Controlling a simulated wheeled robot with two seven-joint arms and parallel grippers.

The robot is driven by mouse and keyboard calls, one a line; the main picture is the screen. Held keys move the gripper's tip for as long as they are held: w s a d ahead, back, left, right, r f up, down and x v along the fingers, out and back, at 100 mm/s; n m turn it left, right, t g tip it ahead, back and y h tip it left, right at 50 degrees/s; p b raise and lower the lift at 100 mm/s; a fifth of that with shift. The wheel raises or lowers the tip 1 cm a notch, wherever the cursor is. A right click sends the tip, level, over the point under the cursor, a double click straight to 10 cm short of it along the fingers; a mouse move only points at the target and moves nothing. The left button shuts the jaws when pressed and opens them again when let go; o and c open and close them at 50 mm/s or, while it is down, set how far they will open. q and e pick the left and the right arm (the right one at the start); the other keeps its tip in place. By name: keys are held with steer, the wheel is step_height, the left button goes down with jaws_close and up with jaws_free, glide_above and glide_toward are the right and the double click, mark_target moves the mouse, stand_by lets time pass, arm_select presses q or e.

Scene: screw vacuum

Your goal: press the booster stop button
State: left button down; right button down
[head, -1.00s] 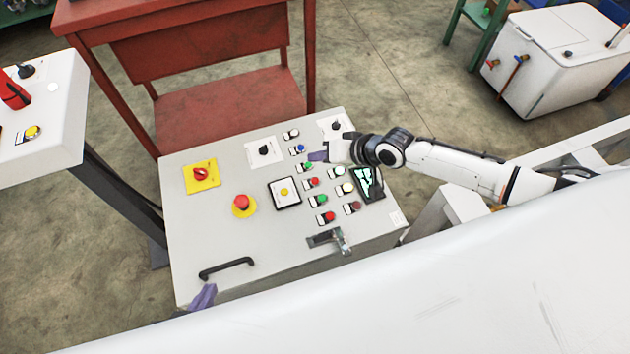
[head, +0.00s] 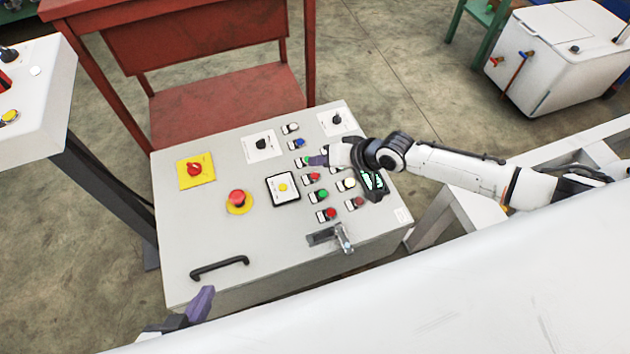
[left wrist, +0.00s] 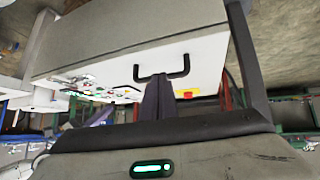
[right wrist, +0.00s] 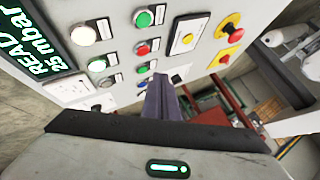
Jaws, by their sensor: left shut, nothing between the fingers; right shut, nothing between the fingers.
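The grey control panel (head: 205,235) carries rows of coloured push buttons. Red buttons (head: 311,178), (head: 328,214), (head: 355,203) and green buttons (head: 302,162), (head: 321,195) show in the head view. The labels are too small to read, so I cannot tell which is the booster stop button. My right gripper (head: 318,160) is shut and empty, its tip over the button rows beside the upper green button; contact is unclear. Its hand hides some buttons. The right wrist view shows a red button (right wrist: 142,48) beyond its fingers. My left gripper (head: 203,300) is shut and empty near the panel's front-left corner.
A red mushroom button (head: 237,197), a yellow-plated red switch (head: 195,170), a black handle (head: 219,267) and a latch (head: 332,237) are on the panel. A lit display (right wrist: 40,60) reads mbar. A red table (head: 225,100) stands behind.

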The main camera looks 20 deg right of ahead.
mark_target(315, 176)
step_height(315, 176, down, 3)
steer(key=shift+r+b, duration=0.1)
steer(key=shift+b, duration=0.5)
steer(key=shift+f, duration=0.2)
steer(key=shift+f, duration=0.1)
stand_by(1.3)
steer(key=shift+f+b, duration=0.35)
steer(key=shift+b, duration=0.05)
